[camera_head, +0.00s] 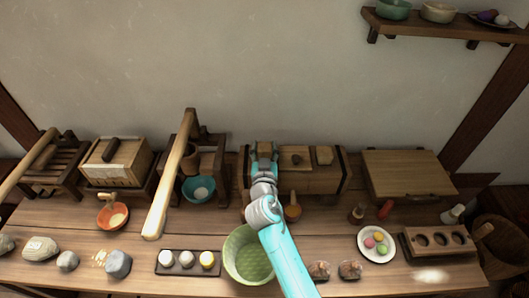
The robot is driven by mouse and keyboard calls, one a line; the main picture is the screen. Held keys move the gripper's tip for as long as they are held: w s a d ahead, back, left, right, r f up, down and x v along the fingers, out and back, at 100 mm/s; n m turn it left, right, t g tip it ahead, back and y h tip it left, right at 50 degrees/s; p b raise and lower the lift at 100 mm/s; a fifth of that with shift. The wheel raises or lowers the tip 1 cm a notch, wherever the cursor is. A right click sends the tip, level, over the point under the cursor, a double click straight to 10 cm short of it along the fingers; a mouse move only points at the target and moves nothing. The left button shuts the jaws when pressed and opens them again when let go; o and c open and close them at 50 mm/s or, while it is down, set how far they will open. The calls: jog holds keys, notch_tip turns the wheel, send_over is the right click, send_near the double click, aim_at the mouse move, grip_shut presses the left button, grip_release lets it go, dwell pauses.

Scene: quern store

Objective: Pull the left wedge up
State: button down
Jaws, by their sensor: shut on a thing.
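A long wooden block press (310,182) with dark end frames stands at the back of the table, in the middle. The right wedge (324,154), a pale wooden piece, stands up from its top on the right. A small dark knob (295,160) is on the top, left of that wedge. My gripper (263,150) is over the left part of the block, where the left wedge is, and is shut on it. The gripper hides most or all of the left wedge, so I cannot tell how high it stands.
A wooden lever (168,185) slants forward to the left. A green bowl (232,262) stands beside my arm, in front. A plate of coloured balls (362,246) and a closed wooden box (410,172) are farther right.

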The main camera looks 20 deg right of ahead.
jog(key=shift+r, duration=0.8)
jog(key=shift+c, duration=2.4)
grip_release()
jog(key=shift+r, duration=0.1)
jog(key=shift+s+a+f, duration=0.1)
jog(key=shift+s+f, duration=0.1)
jog(key=shift+s, duration=0.1)
jog(key=v, duration=1.1)
jog(key=shift+s, duration=0.15)
jog(key=shift+r, duration=0.1)
